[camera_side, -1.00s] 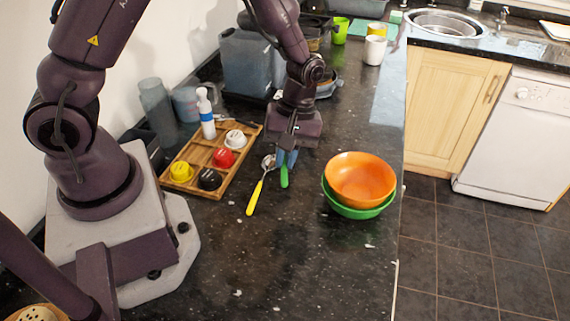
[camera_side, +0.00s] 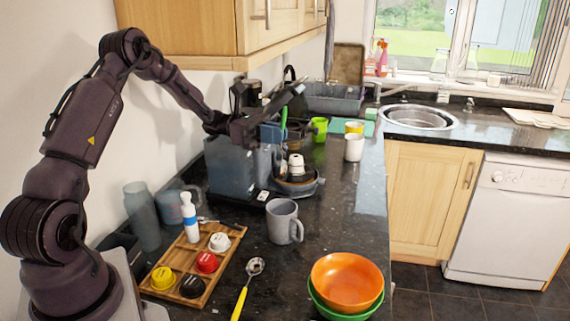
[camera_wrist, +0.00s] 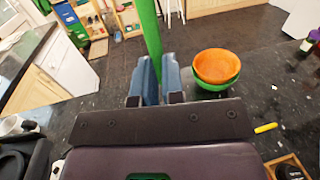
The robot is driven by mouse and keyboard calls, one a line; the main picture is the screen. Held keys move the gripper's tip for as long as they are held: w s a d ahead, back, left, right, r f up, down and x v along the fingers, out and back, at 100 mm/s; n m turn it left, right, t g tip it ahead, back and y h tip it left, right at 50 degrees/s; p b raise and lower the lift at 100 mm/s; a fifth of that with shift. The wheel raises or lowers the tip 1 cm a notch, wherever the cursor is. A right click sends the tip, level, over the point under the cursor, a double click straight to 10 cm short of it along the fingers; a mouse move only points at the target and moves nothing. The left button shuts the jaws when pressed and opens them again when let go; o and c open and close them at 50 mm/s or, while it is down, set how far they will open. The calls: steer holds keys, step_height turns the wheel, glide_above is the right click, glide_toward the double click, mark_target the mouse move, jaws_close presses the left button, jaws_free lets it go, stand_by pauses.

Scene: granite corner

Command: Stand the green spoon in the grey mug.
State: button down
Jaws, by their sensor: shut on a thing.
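The grey mug (camera_side: 282,224) stands upright on the dark counter, handle to the right; I cannot make it out in the wrist view. My gripper (camera_side: 273,132) is raised well above the counter, higher in the side picture than the mug and apart from it. Its blue fingers (camera_wrist: 158,82) are shut on the green spoon (camera_wrist: 149,32). In the side view a green length of the spoon (camera_side: 284,116) stands up nearly upright from the fingers. The rest of the spoon is hidden or out of frame.
An orange bowl (camera_side: 347,281) sits in a green bowl at the front right. A yellow spoon (camera_side: 243,296) lies beside a wooden tray (camera_side: 217,264) of pods. Counter right of the mug is clear.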

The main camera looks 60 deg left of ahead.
step_height(320, 180, down, 13)
steer(key=shift+a, duration=0.2)
stand_by(1.2)
steer(key=c, duration=1.1)
jaws_free()
steer(key=shift+c, duration=0.2)
steer(key=v, duration=1.3)
steer(key=shift+s+d+f, duration=0.1)
steer(key=shift+f, duration=0.05)
